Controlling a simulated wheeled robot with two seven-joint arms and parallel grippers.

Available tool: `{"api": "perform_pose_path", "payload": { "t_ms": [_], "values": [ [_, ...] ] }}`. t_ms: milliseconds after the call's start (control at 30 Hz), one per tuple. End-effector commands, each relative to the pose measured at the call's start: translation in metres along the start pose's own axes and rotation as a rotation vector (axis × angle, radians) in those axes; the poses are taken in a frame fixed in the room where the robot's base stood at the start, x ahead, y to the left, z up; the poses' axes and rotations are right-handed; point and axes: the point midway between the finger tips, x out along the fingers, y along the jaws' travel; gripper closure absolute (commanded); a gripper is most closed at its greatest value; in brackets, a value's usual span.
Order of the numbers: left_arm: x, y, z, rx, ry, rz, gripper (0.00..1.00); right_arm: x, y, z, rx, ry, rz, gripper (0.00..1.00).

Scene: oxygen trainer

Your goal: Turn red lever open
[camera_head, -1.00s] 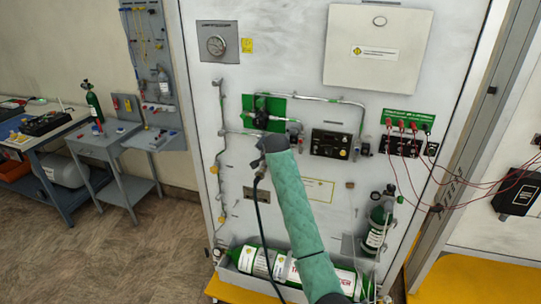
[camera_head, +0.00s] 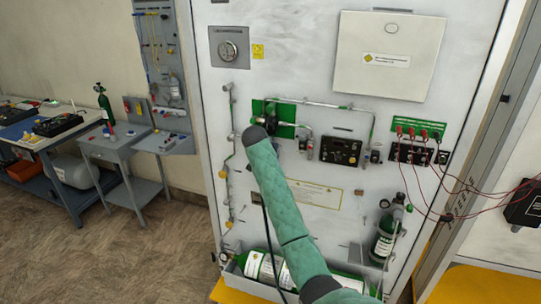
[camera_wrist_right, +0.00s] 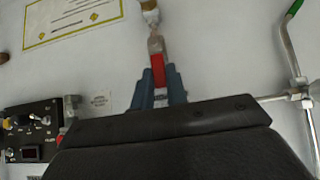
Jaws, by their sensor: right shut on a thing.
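The red lever (camera_wrist_right: 158,75) shows in the right wrist view, a short red bar on a metal stem against the white panel (camera_wrist_right: 225,60). The two blue-grey fingers of my right gripper (camera_wrist_right: 161,84) lie on either side of it, shut on it. A brass fitting (camera_wrist_right: 149,6) sits beyond the lever's far end. In the head view my teal-sleeved right arm comes up from the bottom and hides both the lever and the right gripper. My left gripper is in neither view.
In the head view, a green cylinder (camera_head: 384,240) and red cables (camera_head: 478,190) are right of my arm.

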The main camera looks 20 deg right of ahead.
Motion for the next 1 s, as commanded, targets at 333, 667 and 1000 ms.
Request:
{"api": "perform_pose_path", "payload": {
  "t_ms": [333, 667, 1000],
  "values": [
    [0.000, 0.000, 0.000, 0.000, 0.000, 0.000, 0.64, 0.002, -0.001, 0.003, -0.007, -0.004, 0.005, 1.00],
    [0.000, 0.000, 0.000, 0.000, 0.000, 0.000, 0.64, 0.001, 0.000, 0.002, -0.005, -0.002, 0.004, 0.64],
    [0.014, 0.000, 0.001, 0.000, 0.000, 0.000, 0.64, -0.014, -0.002, 0.004, -0.003, 0.001, 0.002, 0.64]
  ]
}}
